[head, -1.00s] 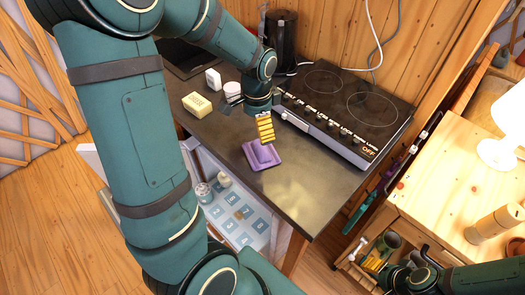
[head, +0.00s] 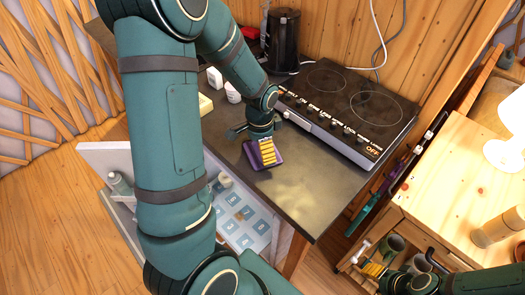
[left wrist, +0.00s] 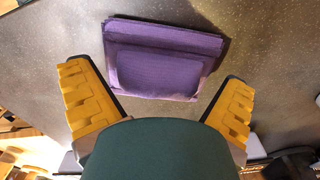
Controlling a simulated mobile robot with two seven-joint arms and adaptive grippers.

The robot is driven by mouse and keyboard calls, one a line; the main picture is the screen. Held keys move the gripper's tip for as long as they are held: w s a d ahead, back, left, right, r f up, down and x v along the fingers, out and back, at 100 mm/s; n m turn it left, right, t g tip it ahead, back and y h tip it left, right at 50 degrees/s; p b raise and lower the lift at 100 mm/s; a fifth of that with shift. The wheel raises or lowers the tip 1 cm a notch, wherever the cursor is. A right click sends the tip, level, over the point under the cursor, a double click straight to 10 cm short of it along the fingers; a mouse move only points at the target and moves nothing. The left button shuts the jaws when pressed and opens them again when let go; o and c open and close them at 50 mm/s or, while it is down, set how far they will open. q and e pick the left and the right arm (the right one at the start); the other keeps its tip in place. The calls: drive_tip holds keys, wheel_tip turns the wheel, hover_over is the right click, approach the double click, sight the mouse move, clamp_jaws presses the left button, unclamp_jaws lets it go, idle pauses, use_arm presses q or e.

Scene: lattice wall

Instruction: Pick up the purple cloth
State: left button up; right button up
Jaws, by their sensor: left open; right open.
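The purple cloth (head: 262,163) lies folded on the dark countertop near its front edge. In the left wrist view the cloth (left wrist: 165,58) lies flat in a stacked fold, ahead of and between the two yellow fingers. My left gripper (head: 266,151) is open just above the cloth and hides part of it in the head view. In the left wrist view its fingers (left wrist: 158,78) are spread wide with nothing between them. My right gripper (head: 374,268) is open at the lower right, by the wooden cart, far from the cloth.
A cooktop (head: 345,105) and black kettle (head: 285,40) stand behind the cloth. A yellow block (head: 205,104) and white cup (head: 232,92) sit left, partly behind my arm. Counter right of the cloth is clear.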

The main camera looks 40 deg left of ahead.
use_arm(q)
drive_tip(key=c, duration=1.3)
wheel_tip(320, 180, up, 10)
drive_tip(key=shift+f+p, duration=0.25)
drive_tip(key=shift+p, duration=0.75)
drive_tip(key=shift+r, duration=0.3)
drive_tip(key=shift+s, duration=0.1)
